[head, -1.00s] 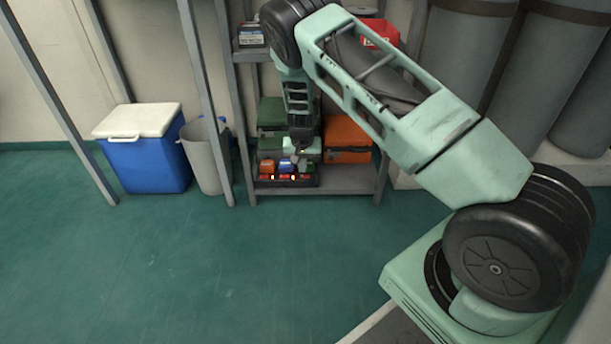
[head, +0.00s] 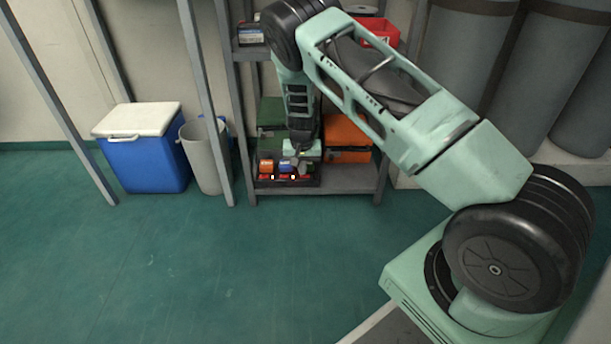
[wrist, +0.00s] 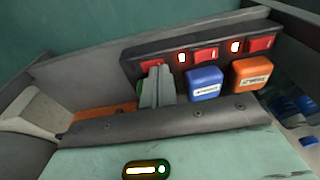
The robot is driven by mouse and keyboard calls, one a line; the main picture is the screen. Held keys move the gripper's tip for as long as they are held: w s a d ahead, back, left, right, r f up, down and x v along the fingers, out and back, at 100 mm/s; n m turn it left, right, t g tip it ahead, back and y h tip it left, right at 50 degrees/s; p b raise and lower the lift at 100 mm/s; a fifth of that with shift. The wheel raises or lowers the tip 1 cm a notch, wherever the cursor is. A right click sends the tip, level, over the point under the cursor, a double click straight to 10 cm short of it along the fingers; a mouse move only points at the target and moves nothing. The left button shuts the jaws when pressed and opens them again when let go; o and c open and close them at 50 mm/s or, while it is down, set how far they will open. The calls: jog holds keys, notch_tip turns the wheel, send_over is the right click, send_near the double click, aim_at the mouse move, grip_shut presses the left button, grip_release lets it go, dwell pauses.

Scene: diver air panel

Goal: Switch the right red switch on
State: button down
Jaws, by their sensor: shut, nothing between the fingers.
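A dark panel (wrist: 130,66) on the lower shelf carries a row of three red switches, with lit white indicators between them. The right red switch by the head view is the left one (wrist: 151,64) in the wrist view. My gripper (wrist: 157,72) is shut and empty, its fingertips at that switch and partly covering it; contact cannot be told. The middle switch (wrist: 206,54) and the other end switch (wrist: 262,44) are clear. In the head view my gripper (head: 304,168) is low in front of the panel's right part. The switch's tilt is unclear.
A blue block (wrist: 205,84) and an orange block (wrist: 250,74) stand beside my fingers; a green one is mostly hidden behind them. Shelf posts (head: 240,130) flank the panel. An orange case (head: 347,138) sits to the right. The floor in front is clear.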

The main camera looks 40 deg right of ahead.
jog(key=shift+f, duration=0.25)
jog(key=shift+r, duration=0.1)
notch_tip(320, 180, up, 7)
jog(key=p, duration=0.6)
dwell(0.3)
dwell(0.4)
